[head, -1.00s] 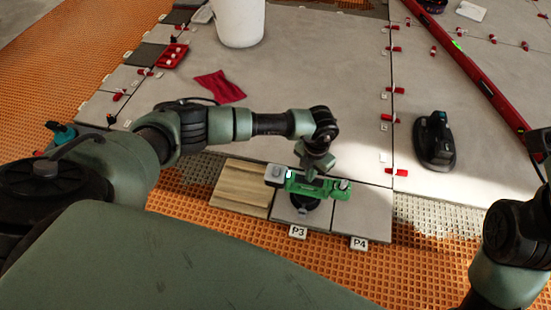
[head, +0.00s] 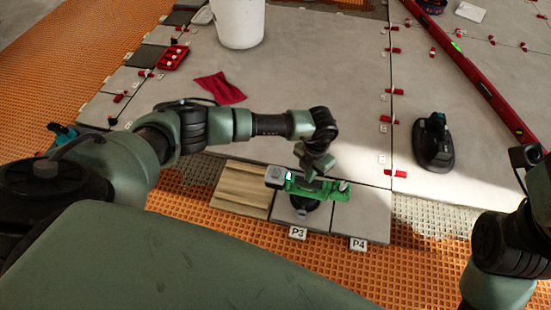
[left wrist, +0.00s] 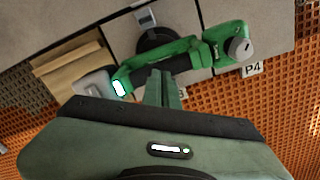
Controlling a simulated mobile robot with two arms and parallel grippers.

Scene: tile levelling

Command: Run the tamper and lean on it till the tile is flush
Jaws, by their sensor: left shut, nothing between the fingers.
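The green tamper (head: 325,190) stands on the tile at label P3 (head: 298,233), its dark round foot on the grey tile (head: 288,211). It has a grey block and a small lit patch at its left end. My left gripper (head: 313,178) is over the middle of the tamper. In the left wrist view the closed fingers (left wrist: 163,88) reach the tamper's green body (left wrist: 195,55); they hold nothing between them. Whether they press on it cannot be told. The tile's edge heights are too small to judge. My right gripper is out of view.
A wood-look tile (head: 243,188) lies left of P3, and the P4 tile (head: 363,215) right. A black suction lifter (head: 433,145), red cloth (head: 218,87), white bucket (head: 239,22) and long red level (head: 470,70) lie beyond. Orange matting (head: 420,260) is bare in front.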

